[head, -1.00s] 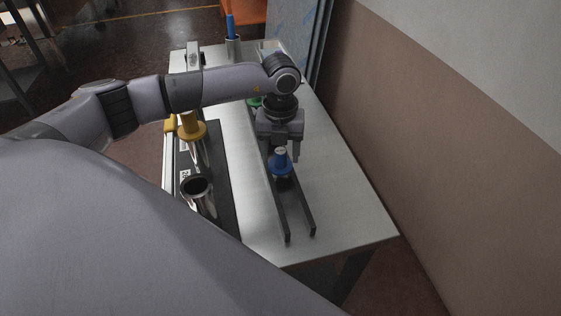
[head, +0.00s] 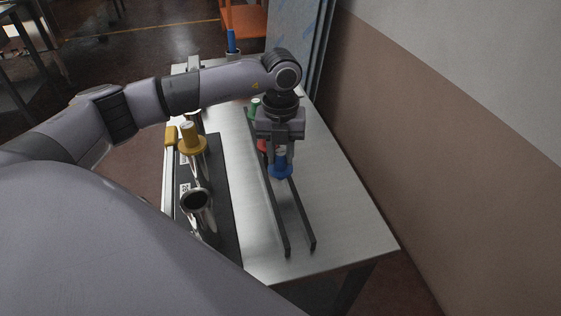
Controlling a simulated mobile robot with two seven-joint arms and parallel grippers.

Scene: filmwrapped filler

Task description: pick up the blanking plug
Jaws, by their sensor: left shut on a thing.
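A blue blanking plug (head: 281,171) is at the two dark parallel rails (head: 270,208) on the metal table. My left gripper (head: 282,158) reaches in from above, shut on the plug's upper part, with its fingers hiding the stem. I cannot tell whether the plug still touches the rails. A red plug (head: 262,146) and a green plug (head: 254,108) are farther back along the rails, partly hidden by the gripper. My right gripper is not in view.
A yellow-capped piece (head: 190,140) and an open metal cup (head: 196,199) stand on a dark strip at left. A blue-topped item (head: 231,42) stands at the far end. A wall (head: 430,120) rises at right. The table's right side is clear.

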